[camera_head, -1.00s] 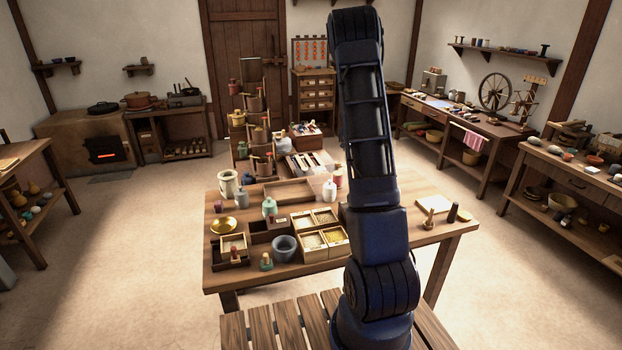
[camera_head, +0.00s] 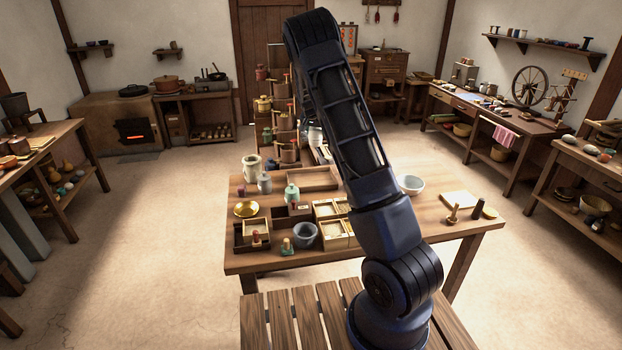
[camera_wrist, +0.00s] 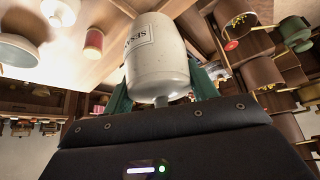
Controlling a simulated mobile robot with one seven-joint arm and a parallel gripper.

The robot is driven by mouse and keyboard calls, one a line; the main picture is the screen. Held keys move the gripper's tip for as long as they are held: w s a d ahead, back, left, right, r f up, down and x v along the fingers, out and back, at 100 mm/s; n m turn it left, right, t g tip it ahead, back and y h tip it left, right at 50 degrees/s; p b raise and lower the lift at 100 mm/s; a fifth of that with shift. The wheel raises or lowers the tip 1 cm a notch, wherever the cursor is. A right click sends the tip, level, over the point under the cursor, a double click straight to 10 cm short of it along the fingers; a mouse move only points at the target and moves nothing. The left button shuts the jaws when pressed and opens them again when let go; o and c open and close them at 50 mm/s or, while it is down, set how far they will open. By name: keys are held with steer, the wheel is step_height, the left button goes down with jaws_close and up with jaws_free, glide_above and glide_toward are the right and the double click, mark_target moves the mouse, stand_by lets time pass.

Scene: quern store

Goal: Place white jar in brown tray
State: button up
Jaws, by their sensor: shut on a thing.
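In the wrist view a white jar (camera_wrist: 157,55) with a dark printed label sits between the green fingers of my gripper (camera_wrist: 160,88), which is shut on it. The jar looks tilted in this view, and its label is only partly readable. In the head view my arm hides the gripper, and I cannot clearly make out the held jar. A shallow brown tray (camera_head: 334,185) lies at the back of the near table, left of my arm. It looks empty where it shows, and my arm partly covers its right side.
On the near table (camera_head: 400,238) stand a green jar (camera_head: 292,194), a grey jar (camera_head: 265,183), a cream pot (camera_head: 252,168), a brass dish (camera_head: 246,209), a blue-grey bowl (camera_head: 305,234) and compartment boxes. A white bowl (camera_head: 411,185) is right of my arm. A stepped shelf (camera_head: 282,95) rises behind.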

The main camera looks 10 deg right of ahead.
steer(key=shift+w+a, duration=0.15)
steer(key=shift+a, duration=0.8)
steer(key=shift+a+f, duration=0.1)
steer(key=shift+f, duration=0.25)
glide_above(312, 180)
step_height(312, 180, down, 19)
steer(key=shift+a+f, duration=0.1)
steer(key=shift+a, duration=0.05)
steer(key=o, duration=1.2)
steer(key=shift+f, duration=0.15)
